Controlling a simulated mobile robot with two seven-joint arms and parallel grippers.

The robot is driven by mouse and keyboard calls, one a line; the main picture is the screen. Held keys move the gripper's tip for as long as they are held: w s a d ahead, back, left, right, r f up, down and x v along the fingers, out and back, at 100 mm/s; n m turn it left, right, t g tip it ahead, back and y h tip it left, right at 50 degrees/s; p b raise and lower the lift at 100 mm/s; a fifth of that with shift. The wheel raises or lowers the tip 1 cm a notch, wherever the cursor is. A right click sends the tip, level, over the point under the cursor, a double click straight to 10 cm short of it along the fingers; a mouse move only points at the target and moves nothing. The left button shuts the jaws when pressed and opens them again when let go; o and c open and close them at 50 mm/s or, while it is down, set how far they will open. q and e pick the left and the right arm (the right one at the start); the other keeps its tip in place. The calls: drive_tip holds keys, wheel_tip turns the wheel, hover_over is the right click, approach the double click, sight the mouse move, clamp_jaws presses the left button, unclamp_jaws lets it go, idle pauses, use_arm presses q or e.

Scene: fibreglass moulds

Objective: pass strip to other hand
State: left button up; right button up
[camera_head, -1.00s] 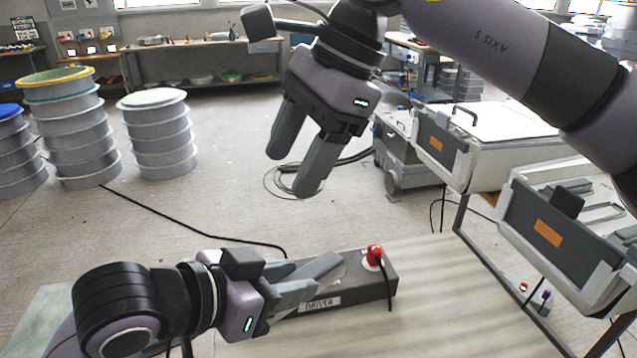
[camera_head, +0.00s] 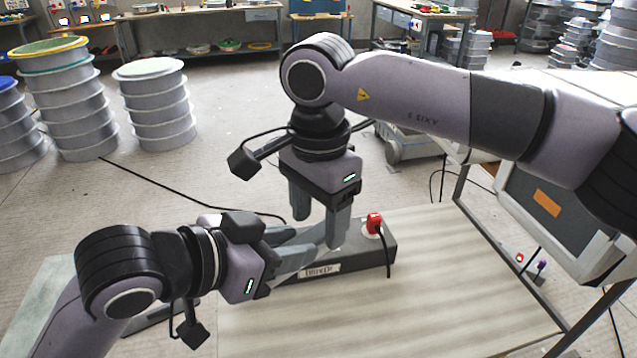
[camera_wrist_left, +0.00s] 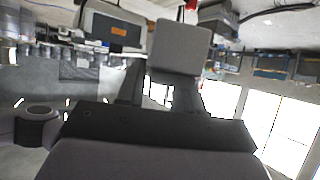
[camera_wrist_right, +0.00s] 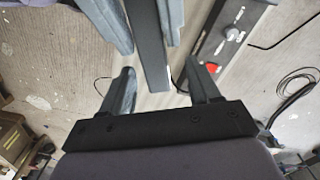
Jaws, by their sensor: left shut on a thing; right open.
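The strip (camera_wrist_right: 148,50) is a flat dark grey bar held in my left gripper (camera_head: 284,248). In the right wrist view it runs between the left fingers, and its free end reaches the space between my right fingers. In the left wrist view its broad grey end (camera_wrist_left: 180,48) stands beyond the left fingers. My right gripper (camera_head: 320,215) points down over the strip's free end with its fingers apart, one on each side in its wrist view (camera_wrist_right: 160,88). In the head view the fingers hide much of the strip, and contact with the right fingers cannot be told.
A grey box (camera_head: 368,262) with a red knob (camera_head: 374,222) and a cable lies on the bench close behind both grippers. The pale bench top (camera_head: 440,300) is clear at the right. Stacked round moulds (camera_head: 155,105) stand on the floor at the far left.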

drive_tip(key=shift+f, duration=1)
drive_tip(key=c, duration=1.1)
use_arm(q)
drive_tip(key=o, duration=1.2)
drive_tip(key=shift+f, duration=0.1)
